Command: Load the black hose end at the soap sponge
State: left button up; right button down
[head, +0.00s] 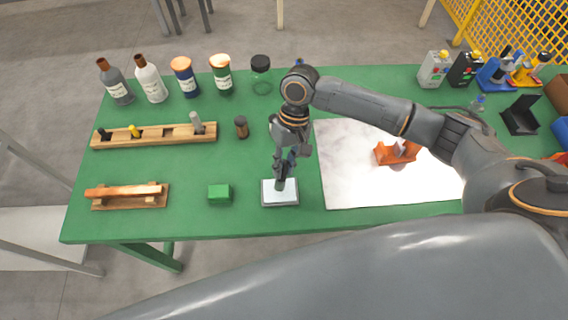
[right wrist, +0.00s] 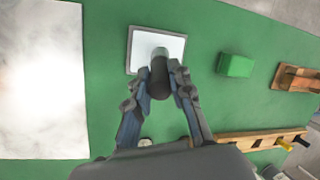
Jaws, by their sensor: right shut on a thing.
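My right gripper (head: 284,172) points down over the table, shut on a dark hose end (right wrist: 159,80) with a pale grey tip. In the right wrist view the gripper (right wrist: 168,73) has a finger on each side of it. The tip is over a white pad in a shallow grey tray (head: 280,202), which looks like the soap sponge; the tray also shows in the right wrist view (right wrist: 131,50). I cannot tell whether the tip touches the pad. A green block (head: 219,194) lies to the left of the tray. My left gripper is not in view.
A wooden rack (head: 165,137) with several pegs and a wooden stand with a copper-coloured bar (head: 125,192) are at the left. Bottles and jars (head: 183,80) line the back edge. A white marbled sheet (head: 345,180) with an orange holder (head: 385,154) lies right.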

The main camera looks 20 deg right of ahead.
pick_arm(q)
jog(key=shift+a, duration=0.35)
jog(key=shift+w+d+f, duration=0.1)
pick_arm(e)
jog(key=shift+f, duration=0.55)
dwell(0.5)
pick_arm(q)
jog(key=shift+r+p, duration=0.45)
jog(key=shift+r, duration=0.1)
pick_arm(e)
jog(key=shift+s+f, duration=0.1)
jog(key=shift+f, duration=0.05)
dwell(2.0)
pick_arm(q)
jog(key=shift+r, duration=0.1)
